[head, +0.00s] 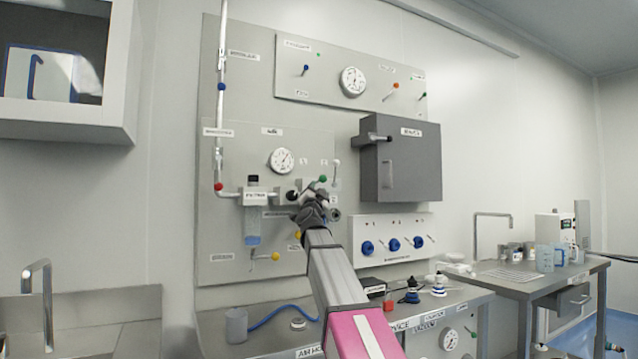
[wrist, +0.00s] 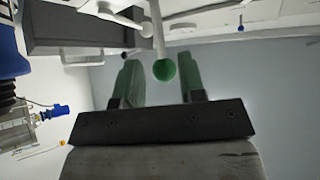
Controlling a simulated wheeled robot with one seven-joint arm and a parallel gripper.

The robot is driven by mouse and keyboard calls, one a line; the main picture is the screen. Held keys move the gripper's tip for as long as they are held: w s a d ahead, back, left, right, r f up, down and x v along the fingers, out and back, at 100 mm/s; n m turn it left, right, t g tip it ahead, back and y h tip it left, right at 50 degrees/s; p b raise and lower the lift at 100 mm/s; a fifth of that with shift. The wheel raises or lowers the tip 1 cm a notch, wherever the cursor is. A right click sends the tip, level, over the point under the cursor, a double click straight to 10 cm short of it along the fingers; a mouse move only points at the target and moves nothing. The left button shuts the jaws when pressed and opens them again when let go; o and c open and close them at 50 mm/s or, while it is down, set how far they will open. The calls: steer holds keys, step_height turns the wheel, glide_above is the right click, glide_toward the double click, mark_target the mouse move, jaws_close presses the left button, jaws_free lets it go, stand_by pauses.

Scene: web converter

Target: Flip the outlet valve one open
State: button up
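In the wrist view, a lever with a round green knob (wrist: 165,70) on a pale stem reaches in between the two green fingers of my gripper (wrist: 161,78). The fingers stand open, with a visible gap on each side of the knob. In the head view, my arm reaches to the panel's valve group, and the green knob (head: 322,179) shows just above my dark wrist (head: 312,212). My fingers and part of the valve body are hidden there. Labels are too small to read, so I cannot tell which valve is outlet valve one.
A grey box (head: 400,165) sticks out right of the valves. A gauge (head: 282,160) is above, a vial of blue liquid (head: 253,225) to the left, and a yellow knob (head: 276,256) below. Blue knobs (head: 394,244) sit lower right. A steel bench (head: 262,325) runs below.

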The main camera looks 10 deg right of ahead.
mark_target(319, 181)
steer(key=x, duration=0.6)
